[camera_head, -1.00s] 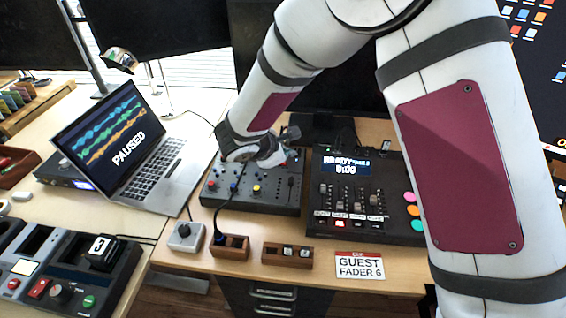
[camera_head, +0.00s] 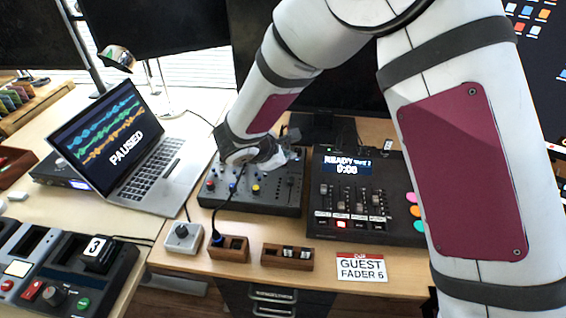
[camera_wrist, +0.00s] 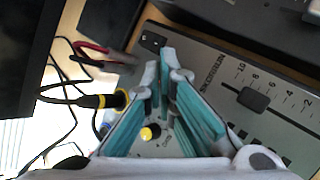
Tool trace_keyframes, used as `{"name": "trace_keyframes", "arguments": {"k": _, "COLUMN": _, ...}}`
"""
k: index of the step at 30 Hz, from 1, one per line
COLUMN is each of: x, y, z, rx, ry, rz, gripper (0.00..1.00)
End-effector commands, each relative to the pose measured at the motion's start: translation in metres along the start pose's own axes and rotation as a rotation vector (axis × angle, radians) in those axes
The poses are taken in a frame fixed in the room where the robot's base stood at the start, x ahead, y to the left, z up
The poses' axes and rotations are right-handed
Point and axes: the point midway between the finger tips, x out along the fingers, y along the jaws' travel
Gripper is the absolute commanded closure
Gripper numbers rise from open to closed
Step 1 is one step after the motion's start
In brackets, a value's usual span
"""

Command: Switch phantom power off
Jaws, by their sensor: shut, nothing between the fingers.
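The grey mixer (camera_head: 270,205) stands on the wooden desk, with coloured knobs and a fader at its right side. In the wrist view its panel (camera_wrist: 205,62) shows a black fader cap (camera_wrist: 255,97), a yellow knob (camera_wrist: 150,132) and a small dark switch-like part (camera_wrist: 152,42) near a corner. I cannot read a phantom power label. My gripper (camera_head: 288,156) is over the far part of the mixer. In the wrist view my gripper (camera_wrist: 167,62) is shut and empty, with its fingertips close to the dark part; contact cannot be told.
A cable plug with a yellow ring (camera_wrist: 97,101) sits beside the fingers. A fader console (camera_head: 350,215) stands right of the mixer, a laptop (camera_head: 135,150) left. A grey knob box (camera_head: 183,238) and wooden holders (camera_head: 287,257) line the front edge.

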Motion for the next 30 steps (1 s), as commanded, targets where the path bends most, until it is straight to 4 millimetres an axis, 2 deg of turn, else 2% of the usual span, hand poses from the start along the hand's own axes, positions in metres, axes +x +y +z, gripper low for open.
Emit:
{"name": "trace_keyframes", "arguments": {"k": 14, "x": 0.0016, "y": -0.0013, "z": -0.0014, "rx": 0.0, "ry": 0.0, "rz": 0.0, "gripper": 1.0}}
{"name": "trace_keyframes", "arguments": {"k": 30, "x": -0.0069, "y": 0.005, "z": 0.0048, "rx": 0.0, "ry": 0.001, "rz": 0.0, "gripper": 1.0}}
